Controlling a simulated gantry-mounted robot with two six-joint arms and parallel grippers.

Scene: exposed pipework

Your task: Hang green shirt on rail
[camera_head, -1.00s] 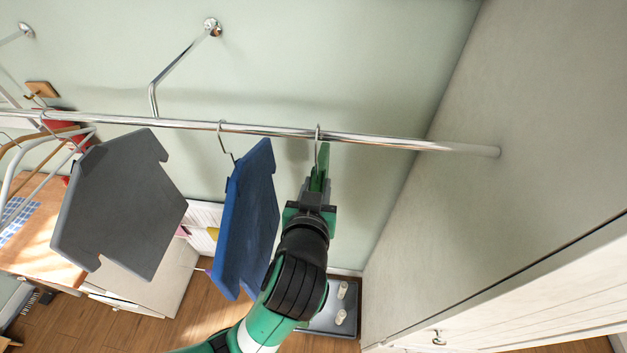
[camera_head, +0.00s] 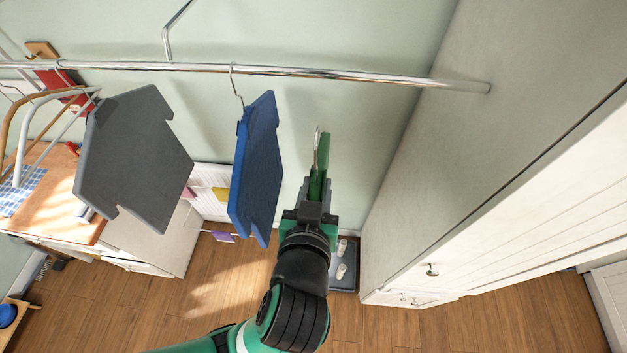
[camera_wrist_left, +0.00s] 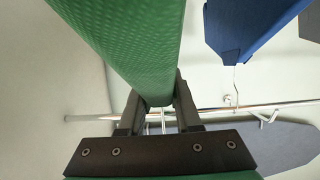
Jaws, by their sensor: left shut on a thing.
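The green shirt (camera_head: 319,178) shows almost edge-on in the head view, with its wire hook at its top. My left gripper (camera_head: 313,196) is shut on it and holds it to the right of the blue shirt. The chrome rail (camera_head: 390,79) runs across the head view. The green shirt's hook shows below the rail in the picture, apart from it. In the left wrist view the green shirt (camera_wrist_left: 135,45) stretches up and left from between my fingers (camera_wrist_left: 160,100), and the rail (camera_wrist_left: 90,117) passes behind them. My right gripper is not in view.
A blue shirt (camera_head: 258,170) and a dark grey shirt (camera_head: 135,155) hang from the rail on the left. The rail is bare from the blue shirt's hook to the pale wall panel (camera_head: 450,140) on the right. A dark tray (camera_head: 345,277) lies below.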

